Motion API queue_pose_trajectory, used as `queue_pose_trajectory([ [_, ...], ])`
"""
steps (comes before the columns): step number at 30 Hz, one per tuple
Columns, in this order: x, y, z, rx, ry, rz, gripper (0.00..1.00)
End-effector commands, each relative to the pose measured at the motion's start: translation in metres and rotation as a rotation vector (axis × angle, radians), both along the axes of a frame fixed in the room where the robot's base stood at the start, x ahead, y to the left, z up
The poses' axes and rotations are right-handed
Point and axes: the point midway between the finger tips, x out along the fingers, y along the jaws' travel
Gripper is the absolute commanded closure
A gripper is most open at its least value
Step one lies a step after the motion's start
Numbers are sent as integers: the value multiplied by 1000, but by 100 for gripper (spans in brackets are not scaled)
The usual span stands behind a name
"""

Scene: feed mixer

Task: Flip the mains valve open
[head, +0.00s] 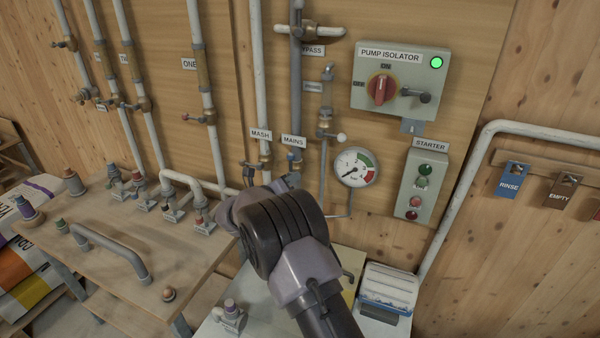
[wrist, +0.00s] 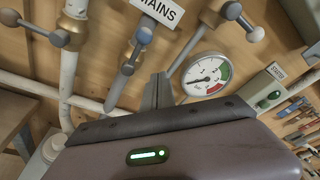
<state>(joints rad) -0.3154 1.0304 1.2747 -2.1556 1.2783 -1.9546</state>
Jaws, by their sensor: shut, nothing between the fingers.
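The mains valve sits on a grey pipe under the MAINS label (head: 293,141), and its small blue part (head: 290,157) shows just above my arm. In the wrist view the valve's brass body (wrist: 135,52) and blue part (wrist: 143,35) are below the MAINS sign (wrist: 160,10). I cannot tell clearly which way its lever points. My gripper's fingers (wrist: 158,92) are together and empty, below and right of the valve in the wrist view, apart from it in the picture. In the head view my own arm hides most of the gripper and the valve's lower part.
The MASH valve (wrist: 72,28) is close on the left. A pressure gauge (head: 355,167) and a thin pipe with a side valve (head: 325,133) are close on the right. The pump isolator (head: 400,80) has a lit green lamp. A bench with pipework (head: 160,250) stands at left.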

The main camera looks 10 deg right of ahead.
Motion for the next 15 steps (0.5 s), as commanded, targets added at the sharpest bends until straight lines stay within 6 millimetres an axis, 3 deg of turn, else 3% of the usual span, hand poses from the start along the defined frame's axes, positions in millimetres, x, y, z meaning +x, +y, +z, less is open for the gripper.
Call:
queue_pose_trajectory([
  [6,-24,24,5,1,-1,0,100],
  [15,-30,29,5,0,1,-1,100],
])
